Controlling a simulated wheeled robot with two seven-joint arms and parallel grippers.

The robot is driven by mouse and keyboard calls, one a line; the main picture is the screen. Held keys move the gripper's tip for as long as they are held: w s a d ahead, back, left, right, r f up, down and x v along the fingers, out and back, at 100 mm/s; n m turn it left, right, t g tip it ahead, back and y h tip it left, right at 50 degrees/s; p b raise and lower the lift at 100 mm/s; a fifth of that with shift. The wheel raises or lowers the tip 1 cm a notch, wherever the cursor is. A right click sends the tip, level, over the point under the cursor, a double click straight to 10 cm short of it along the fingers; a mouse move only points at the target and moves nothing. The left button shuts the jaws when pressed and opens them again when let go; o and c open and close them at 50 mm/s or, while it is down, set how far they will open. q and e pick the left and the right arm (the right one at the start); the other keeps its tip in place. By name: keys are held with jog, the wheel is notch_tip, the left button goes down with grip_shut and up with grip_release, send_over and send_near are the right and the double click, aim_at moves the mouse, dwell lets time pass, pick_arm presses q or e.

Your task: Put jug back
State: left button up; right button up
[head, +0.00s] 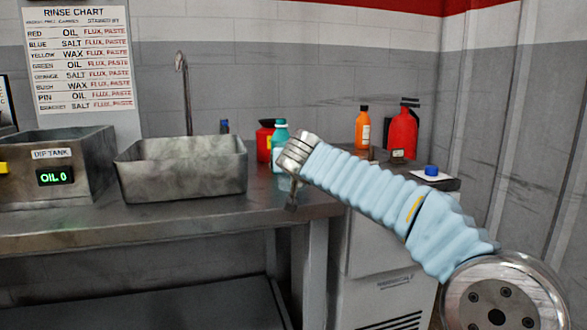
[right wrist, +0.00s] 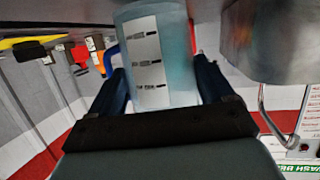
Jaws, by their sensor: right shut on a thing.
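In the right wrist view, a pale blue translucent jug (right wrist: 178,70) with a white strip of dark marks stands between the two dark fingers of my right gripper (right wrist: 160,82), which is shut on it. My left gripper is not in view.
A steel basin (head: 182,180) and a dip tank (head: 55,185) reading OIL 0 stand on the bench (head: 200,212). A red container (head: 264,145), an orange bottle (head: 362,128) and a red extinguisher (head: 403,133) stand behind my arm. A blue-capped item (head: 431,171) is at right.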

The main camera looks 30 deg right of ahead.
jog(key=shift+f, duration=0.3)
jog(key=shift+f, duration=0.1)
jog(key=o, duration=1)
jog(key=shift+o, duration=0.2)
jog(key=shift+r, duration=0.2)
jog(key=b+v, duration=0.2)
jog(key=v, duration=1)
